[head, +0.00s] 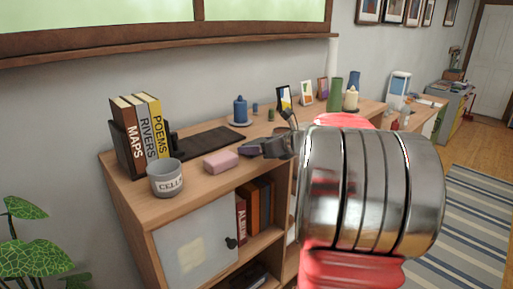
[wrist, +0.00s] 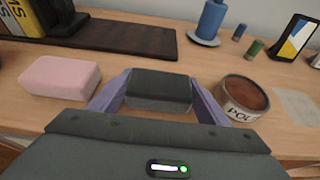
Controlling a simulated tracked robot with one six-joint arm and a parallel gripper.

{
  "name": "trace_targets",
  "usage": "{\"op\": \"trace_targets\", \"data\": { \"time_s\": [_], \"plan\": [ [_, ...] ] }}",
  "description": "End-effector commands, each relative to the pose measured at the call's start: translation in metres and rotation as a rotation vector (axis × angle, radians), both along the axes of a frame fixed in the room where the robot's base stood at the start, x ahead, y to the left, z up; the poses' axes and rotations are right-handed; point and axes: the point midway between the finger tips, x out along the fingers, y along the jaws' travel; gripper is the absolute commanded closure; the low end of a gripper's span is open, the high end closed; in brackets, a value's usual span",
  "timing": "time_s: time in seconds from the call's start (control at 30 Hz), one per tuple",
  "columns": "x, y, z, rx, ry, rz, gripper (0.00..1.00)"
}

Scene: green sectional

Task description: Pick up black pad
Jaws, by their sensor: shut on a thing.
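The black pad (wrist: 160,88) is a small dark block between the two purple fingers of my gripper (wrist: 158,97) in the wrist view. My gripper is shut on it, one finger at each side. The pad is at or just above the shelf top; I cannot tell if it touches the wood. In the head view my gripper (head: 254,149) is over the cabinet top, right of the pink block (head: 221,161), and my arm hides much of what is behind it. The pink block also shows left of the pad in the wrist view (wrist: 60,76).
A flat dark board (head: 208,143) lies behind the pink block. A labelled round pot (wrist: 243,96) is close right of my gripper.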

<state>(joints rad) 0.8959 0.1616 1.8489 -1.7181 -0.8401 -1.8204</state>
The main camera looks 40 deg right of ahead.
Motion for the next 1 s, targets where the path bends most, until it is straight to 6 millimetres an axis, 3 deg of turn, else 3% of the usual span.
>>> {"op": "trace_targets", "data": {
  "time_s": [0.17,0.47,0.77,1.0],
  "plan": [
    [0.0,0.0,0.006,-0.002,-0.001,0.001,0.52],
    [0.0,0.0,0.037,-0.004,-0.002,0.002,0.52],
    [-0.046,-0.002,0.036,-0.001,-0.001,-0.002,0.52],
    [-0.1,-0.004,0.036,0.0,-0.001,-0.004,0.52]
  ]
}}
